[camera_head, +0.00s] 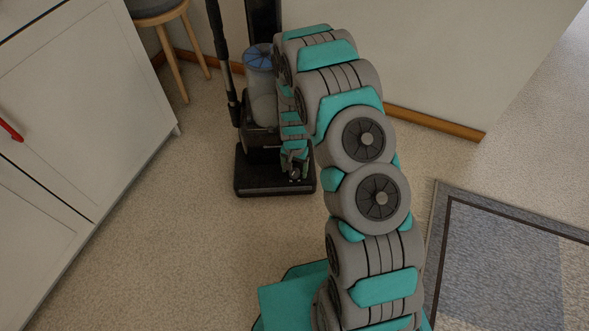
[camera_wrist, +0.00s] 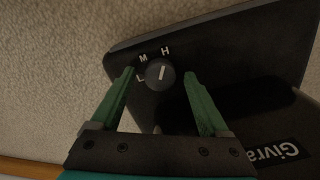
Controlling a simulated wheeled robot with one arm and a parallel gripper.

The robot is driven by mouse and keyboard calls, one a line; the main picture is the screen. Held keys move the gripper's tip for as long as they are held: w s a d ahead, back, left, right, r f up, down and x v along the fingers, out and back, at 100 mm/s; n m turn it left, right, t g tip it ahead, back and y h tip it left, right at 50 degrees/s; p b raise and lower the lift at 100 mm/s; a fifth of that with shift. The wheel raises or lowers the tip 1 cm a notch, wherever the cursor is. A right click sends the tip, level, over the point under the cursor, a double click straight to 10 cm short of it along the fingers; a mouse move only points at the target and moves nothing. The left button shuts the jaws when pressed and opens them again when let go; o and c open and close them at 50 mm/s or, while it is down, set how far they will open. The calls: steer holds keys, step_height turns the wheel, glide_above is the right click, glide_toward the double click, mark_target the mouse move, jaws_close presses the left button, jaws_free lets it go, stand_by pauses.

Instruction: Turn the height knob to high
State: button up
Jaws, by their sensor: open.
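The height knob (camera_wrist: 160,74) is a small round dark dial on the black vacuum head, with L, M and H printed around it. Its pale line runs nearly upright in the wrist view, roughly in line with the H. My gripper (camera_wrist: 160,73) is open, with one green finger on each side of the knob and a visible gap to each. In the head view, my gripper (camera_head: 296,173) is low over the right part of the vacuum head (camera_head: 262,188). The knob cannot be made out clearly there.
The vacuum's clear bin (camera_head: 262,90) and dark hose (camera_head: 221,60) rise behind the head. A white cabinet (camera_head: 80,110) is on the left, a stool (camera_head: 170,40) at the back left, and a grey rug (camera_head: 510,260) at the right. The carpet in front is clear.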

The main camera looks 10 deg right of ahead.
steer(key=shift+r, duration=3.8)
steer(key=shift+r, duration=0.1)
steer(key=shift+r+p, duration=0.3)
steer(key=shift+r, duration=0.05)
step_height(320, 180, up, 14)
steer(key=n+p, duration=0.2)
glide_above(295, 172)
steer(key=s, duration=0.5)
steer(key=s+r+n+g+p, duration=0.1)
steer(key=s+r+n+p, duration=0.15)
steer(key=s+r, duration=1.45)
steer(key=s+r+n+p, duration=0.2)
steer(key=s+r, duration=0.5)
steer(key=s, duration=0.6)
steer(key=shift+s+g, duration=0.35)
steer(key=shift+g, duration=0.05)
steer(key=shift+r, duration=0.1)
